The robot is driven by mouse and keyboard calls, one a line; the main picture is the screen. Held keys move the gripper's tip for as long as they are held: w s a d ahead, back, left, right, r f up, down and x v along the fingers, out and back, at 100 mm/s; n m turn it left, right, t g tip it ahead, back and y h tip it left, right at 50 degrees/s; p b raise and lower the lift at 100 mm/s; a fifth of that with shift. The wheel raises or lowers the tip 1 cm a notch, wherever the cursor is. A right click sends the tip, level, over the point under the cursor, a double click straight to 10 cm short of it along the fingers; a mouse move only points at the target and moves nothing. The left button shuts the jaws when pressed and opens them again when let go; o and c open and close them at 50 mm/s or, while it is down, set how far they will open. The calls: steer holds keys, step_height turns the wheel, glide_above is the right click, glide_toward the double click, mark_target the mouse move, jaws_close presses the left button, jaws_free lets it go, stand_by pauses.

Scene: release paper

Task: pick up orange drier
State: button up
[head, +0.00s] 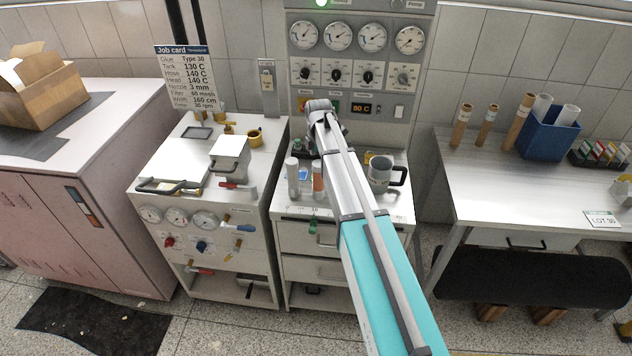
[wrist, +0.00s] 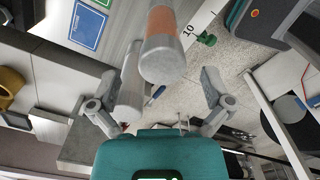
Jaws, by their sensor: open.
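The orange drier (wrist: 160,22) is a cylinder with an orange band and a grey end. It shows large in the wrist view, upper middle. In the head view the drier (head: 318,178) stands on the small cabinet top, partly hidden by my arm. A plain pale grey cylinder (wrist: 131,88) is beside it, close to my left finger; it also shows in the head view (head: 293,180). My gripper (wrist: 160,76) is open and empty, with the drier's end between the fingers in the picture. Contact cannot be told. In the head view my gripper (head: 318,108) is above the cabinet.
A grey mug (head: 380,174) stands right of my arm on the same cabinet (head: 345,208). A control panel (head: 360,62) rises behind. A glue machine (head: 180,178) is at left. The right bench (head: 500,180) holds cardboard tubes and a blue bin (head: 548,135). Blue and green labels (wrist: 88,26) show beside the drier.

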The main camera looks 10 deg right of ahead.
mark_target(318, 170)
steer(key=shift+f+b, duration=2.5)
steer(key=shift+f, duration=0.1)
steer(key=shift+c, duration=0.3)
steer(key=c, duration=1.3)
steer(key=shift+o, duration=0.2)
steer(key=shift+r, duration=0.15)
step_height(318, 170, up, 3)
steer(key=p, duration=0.3)
steer(key=s+r+p, duration=0.1)
steer(key=r+p, duration=0.1)
steer(key=s+r+p, duration=0.4)
steer(key=shift+s+d+r+p, duration=0.1)
steer(key=shift+d+r+p, duration=0.1)
steer(key=shift+d+p, duration=0.15)
steer(key=s+r+p, duration=0.1)
steer(key=s, duration=0.2)
steer(key=s+r+p, duration=0.1)
steer(key=s, duration=0.1)
steer(key=s+d+r+p, duration=0.1)
steer(key=s, duration=0.2)
steer(key=shift+s+r, duration=0.2)
steer(key=shift+s, duration=0.15)
steer(key=shift+f, duration=0.1)
